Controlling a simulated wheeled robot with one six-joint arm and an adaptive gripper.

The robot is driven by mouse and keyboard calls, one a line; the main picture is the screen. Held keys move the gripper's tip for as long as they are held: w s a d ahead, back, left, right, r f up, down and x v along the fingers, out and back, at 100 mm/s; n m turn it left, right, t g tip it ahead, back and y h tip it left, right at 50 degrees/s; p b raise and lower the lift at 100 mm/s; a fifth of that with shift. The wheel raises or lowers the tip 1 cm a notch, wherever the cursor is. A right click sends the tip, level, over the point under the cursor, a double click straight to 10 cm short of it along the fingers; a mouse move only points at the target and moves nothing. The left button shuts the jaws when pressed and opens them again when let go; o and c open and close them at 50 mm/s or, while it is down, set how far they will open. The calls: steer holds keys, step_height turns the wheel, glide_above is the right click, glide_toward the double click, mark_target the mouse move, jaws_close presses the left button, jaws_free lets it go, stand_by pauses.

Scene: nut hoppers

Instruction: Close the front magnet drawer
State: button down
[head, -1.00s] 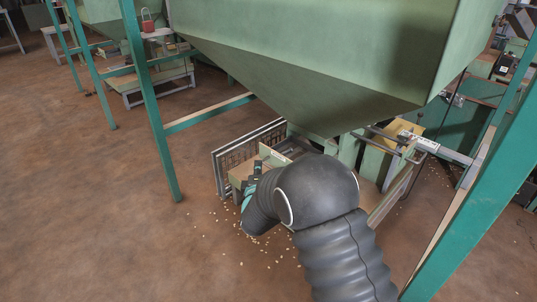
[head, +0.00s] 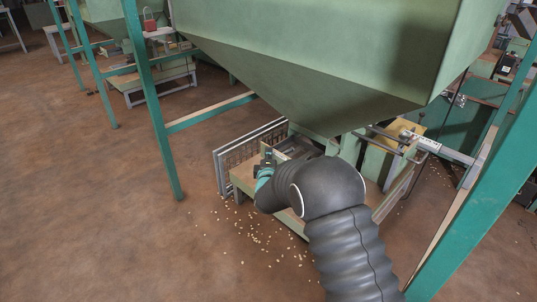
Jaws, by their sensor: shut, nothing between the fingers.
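The magnet drawer unit sits under the green hopper (head: 320,70). A light wooden and green front part (head: 243,178) shows left of my arm; I cannot tell how far the drawer is open. My gripper (head: 264,172) is at that unit, close to its upper edge. Its fingers are small and dark here, shut with nothing between them. My black sleeved arm hides much of the unit's front and right side.
Green posts (head: 158,110) flank the hopper at left and right. Nuts (head: 257,238) lie scattered on the brown floor. The floor at left is clear.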

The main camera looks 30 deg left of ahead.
steer(key=b, duration=0.3)
glide_above(291, 154)
steer(key=s, duration=0.2)
steer(key=shift+a, duration=0.4)
